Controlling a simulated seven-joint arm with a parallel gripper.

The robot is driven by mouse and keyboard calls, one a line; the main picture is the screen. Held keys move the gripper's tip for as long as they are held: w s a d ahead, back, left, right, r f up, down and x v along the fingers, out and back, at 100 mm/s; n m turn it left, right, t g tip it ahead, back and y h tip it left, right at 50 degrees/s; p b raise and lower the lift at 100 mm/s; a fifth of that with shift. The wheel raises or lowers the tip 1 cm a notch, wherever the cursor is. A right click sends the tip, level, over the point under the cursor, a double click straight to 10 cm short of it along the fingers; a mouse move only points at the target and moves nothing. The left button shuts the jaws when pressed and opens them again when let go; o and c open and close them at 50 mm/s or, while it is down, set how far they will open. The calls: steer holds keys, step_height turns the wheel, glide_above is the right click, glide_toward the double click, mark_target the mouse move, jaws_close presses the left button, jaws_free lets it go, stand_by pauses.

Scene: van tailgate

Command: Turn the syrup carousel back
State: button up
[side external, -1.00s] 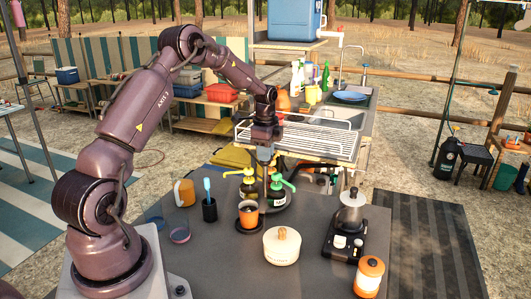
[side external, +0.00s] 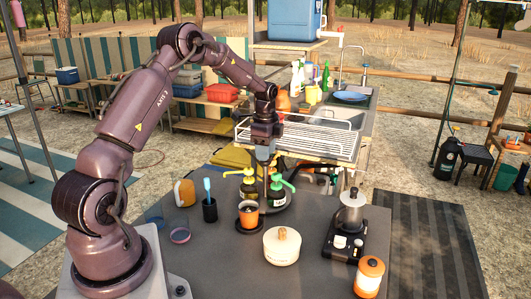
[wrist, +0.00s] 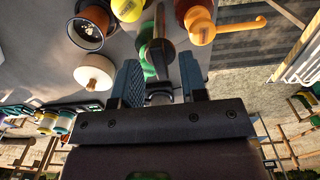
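The syrup carousel (side external: 283,207) is a dark round stand at the back of the grey table. It carries a bottle with a yellow pump (side external: 249,180) on the left and a bottle with a green pump (side external: 278,187) on the right. My gripper (side external: 264,165) points down over the carousel, between and just behind the pumps. In the wrist view, my gripper's fingers (wrist: 160,72) stand apart, with a narrow dark part between or beyond them. I cannot tell whether they touch it. Green and orange-yellow carousel parts show beyond the fingertips. The carousel's far side is hidden.
In front of the carousel are a copper-coloured cup (side external: 249,211) on a dark saucer and a lidded cream pot (side external: 281,248). A small stove with a metal pot (side external: 351,214) stands right. A wire rack (side external: 300,138) lies close behind my gripper.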

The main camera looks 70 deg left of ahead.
step_height(320, 180, up, 12)
stand_by(0.4)
steer(key=shift+r, duration=0.1)
steer(key=s+d+r+n+t, duration=0.2)
steer(key=s+d, duration=0.4)
steer(key=d, duration=0.4)
steer(key=s+d+r+n+t, duration=0.1)
steer(key=s+d+r+n, duration=0.1)
steer(key=s+d+n, duration=0.2)
steer(key=s+d+r+n+t, duration=0.2)
steer(key=s+d, duration=0.8)
steer(key=d, duration=0.6)
steer(key=shift+s+r+n+t, duration=0.2)
steer(key=shift+r+n+t, duration=0.15)
steer(key=shift+r, duration=0.25)
